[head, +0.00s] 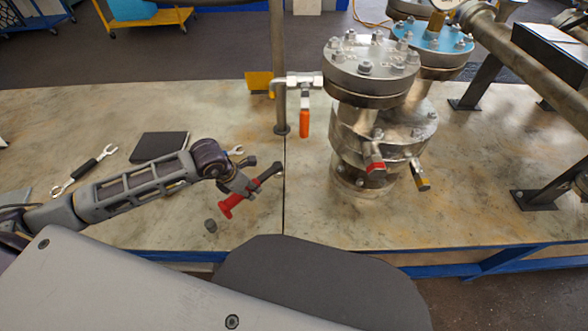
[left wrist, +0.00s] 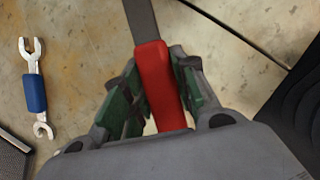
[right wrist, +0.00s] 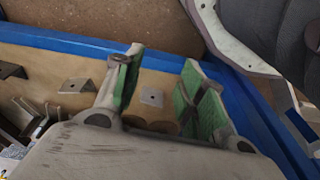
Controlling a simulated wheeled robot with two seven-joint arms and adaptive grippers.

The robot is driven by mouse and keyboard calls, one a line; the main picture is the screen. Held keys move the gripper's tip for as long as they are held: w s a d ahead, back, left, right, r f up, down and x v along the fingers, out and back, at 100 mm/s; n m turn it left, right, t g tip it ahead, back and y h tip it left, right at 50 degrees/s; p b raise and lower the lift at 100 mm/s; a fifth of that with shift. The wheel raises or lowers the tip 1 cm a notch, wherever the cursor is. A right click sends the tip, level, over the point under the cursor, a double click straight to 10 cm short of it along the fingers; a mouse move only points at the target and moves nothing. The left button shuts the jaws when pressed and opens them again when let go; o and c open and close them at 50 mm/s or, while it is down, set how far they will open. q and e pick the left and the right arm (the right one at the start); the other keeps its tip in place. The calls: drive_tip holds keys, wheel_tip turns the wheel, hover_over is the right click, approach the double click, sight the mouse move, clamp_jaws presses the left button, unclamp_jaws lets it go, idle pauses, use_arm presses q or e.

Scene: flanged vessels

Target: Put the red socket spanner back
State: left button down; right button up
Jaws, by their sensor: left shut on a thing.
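The red socket spanner has a red handle (head: 230,206) and a dark grey shaft (head: 266,174). In the head view it lies tilted, its shaft pointing up and right, over the table left of the vessels. My left gripper (head: 241,187) is shut on it. In the left wrist view the red handle (left wrist: 160,85) sits between the green-padded fingers, and the shaft runs out of the top of the picture. How high it is above the table is hard to tell. My right gripper (right wrist: 163,62) is open and empty in the right wrist view, and out of the head view.
A flanged vessel (head: 365,75) with an orange-levered valve (head: 304,122) stands right of the gripper. A blue-handled spanner (left wrist: 35,92) lies left of the held spanner.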

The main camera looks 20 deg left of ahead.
sight(276, 166)
use_arm(q)
drive_tip(key=shift+w, duration=0.1)
